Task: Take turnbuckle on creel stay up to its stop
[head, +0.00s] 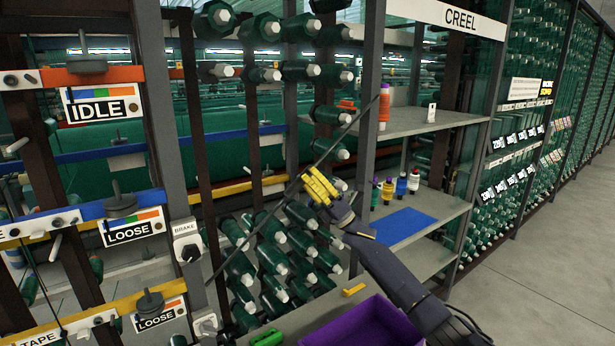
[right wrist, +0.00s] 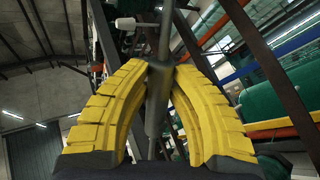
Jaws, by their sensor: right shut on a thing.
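The creel stay (head: 350,124) is a thin dark rod slanting from upper right to lower left across the front of the creel frame. My right gripper (head: 318,187), with yellow fingers, is at about the middle of the stay. In the right wrist view its fingertips (right wrist: 161,70) close from both sides on the turnbuckle (right wrist: 156,100), a dark grey cylindrical body in line with the thinner rod (right wrist: 165,35). The fingers hide part of the turnbuckle, and I cannot make out its stop. My left gripper is out of view.
A purple bin (head: 395,325) is at the bottom. Grey post (head: 172,150) with a BRAKE switch (head: 187,240) stands left. Green bobbins (head: 272,257) lie behind the stay.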

